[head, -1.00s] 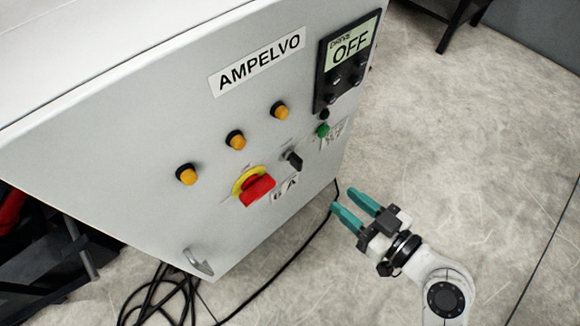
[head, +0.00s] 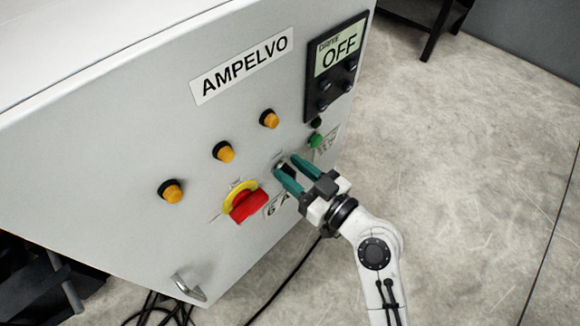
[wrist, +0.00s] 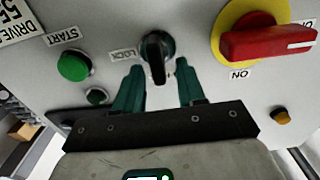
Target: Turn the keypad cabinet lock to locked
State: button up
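The lock (wrist: 155,46) is a small black turn knob on the cabinet front. In the wrist view its grip bar stands roughly upright in the picture, with a LOCK label (wrist: 123,54) to its left. My gripper (wrist: 158,72) is open, with one teal finger on each side of the knob's lower part and gaps visible between. In the head view my gripper (head: 289,168) reaches the panel at the knob, which the fingers mostly hide.
A red and yellow rotary switch (head: 247,203) sits close to the left of my gripper in the head view. A green START button (head: 316,140) is to the right, below a display reading OFF (head: 340,47). Several amber buttons (head: 223,152) line the panel. Open floor lies right.

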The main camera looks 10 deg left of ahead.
jog(key=shift+w+a, duration=0.3)
jog(key=shift+a, duration=0.15)
grip_shut()
